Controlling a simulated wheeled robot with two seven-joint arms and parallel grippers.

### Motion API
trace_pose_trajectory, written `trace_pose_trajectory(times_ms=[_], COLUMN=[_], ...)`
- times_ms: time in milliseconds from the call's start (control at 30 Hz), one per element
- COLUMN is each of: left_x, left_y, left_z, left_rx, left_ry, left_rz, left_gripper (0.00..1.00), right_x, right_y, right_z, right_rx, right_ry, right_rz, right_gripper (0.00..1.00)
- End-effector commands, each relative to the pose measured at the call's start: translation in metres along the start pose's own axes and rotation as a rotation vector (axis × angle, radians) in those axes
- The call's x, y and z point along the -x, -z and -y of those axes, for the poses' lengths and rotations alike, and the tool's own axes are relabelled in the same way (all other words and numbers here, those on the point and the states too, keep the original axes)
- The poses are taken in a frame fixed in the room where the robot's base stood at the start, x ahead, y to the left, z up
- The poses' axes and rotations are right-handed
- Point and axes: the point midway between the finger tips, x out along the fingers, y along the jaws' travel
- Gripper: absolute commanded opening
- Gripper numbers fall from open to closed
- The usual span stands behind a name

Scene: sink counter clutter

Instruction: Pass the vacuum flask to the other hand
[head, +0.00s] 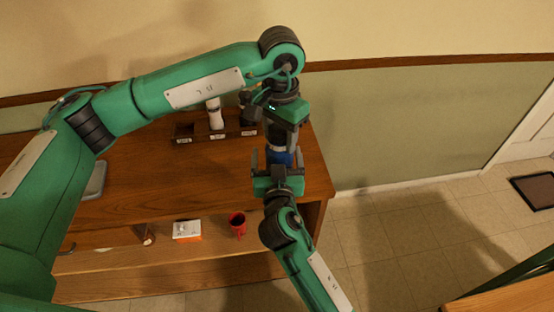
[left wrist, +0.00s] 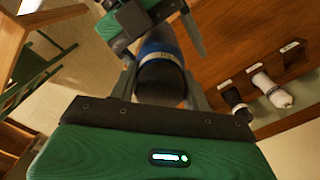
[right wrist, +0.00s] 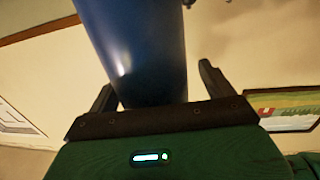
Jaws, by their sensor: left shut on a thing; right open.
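The vacuum flask (head: 281,157) is blue with a dark end and a lighter band. It is held in the air over the right end of the counter. My left gripper (head: 281,133) is shut on its dark end, which shows between the fingers in the left wrist view (left wrist: 160,80). My right gripper (head: 278,164) comes from the near side and is open. Its two fingers stand on either side of the blue part, which fills the upper middle of the right wrist view (right wrist: 138,50). A gap shows beside the right-hand finger there.
The wooden counter (head: 140,190) lies below. A labelled dark rack (head: 232,134) with a white bottle (head: 215,115) stands at the back.

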Motion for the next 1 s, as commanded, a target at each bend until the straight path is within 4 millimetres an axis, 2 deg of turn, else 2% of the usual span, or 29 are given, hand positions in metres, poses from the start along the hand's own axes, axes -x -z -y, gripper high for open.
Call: trace_pose_trajectory(times_ms=[133,433,467,567,600,867,1000], left_x=[0.001,0.001,0.001,0.001,0.001,0.001,0.011], left_y=[0.000,0.001,0.001,0.001,0.001,0.000,0.001], left_z=[0.000,-0.001,-0.001,-0.001,-0.001,0.000,0.000], left_rx=[0.000,-0.001,-0.001,-0.002,-0.001,0.000,0.000], left_ry=[0.000,-0.002,-0.002,-0.002,-0.002,-0.001,0.000], left_rz=[-0.001,-0.004,-0.004,-0.004,-0.003,-0.001,-0.003], left_gripper=[0.00,0.00,0.50,0.70,0.74,0.74,0.74], right_x=[0.000,0.001,0.001,0.001,0.001,0.000,0.000], right_y=[0.000,0.000,0.002,0.002,0.002,0.001,0.001], right_z=[0.000,0.001,0.002,0.002,0.001,0.001,0.000], right_rx=[0.000,-0.001,-0.001,-0.001,-0.001,-0.001,-0.001], right_ry=[0.000,0.003,0.004,0.004,0.003,0.001,0.001], right_rz=[0.000,0.000,-0.003,-0.003,-0.003,-0.002,-0.002], right_gripper=[0.83,0.24,0.21,0.21,0.21,0.21,0.21])
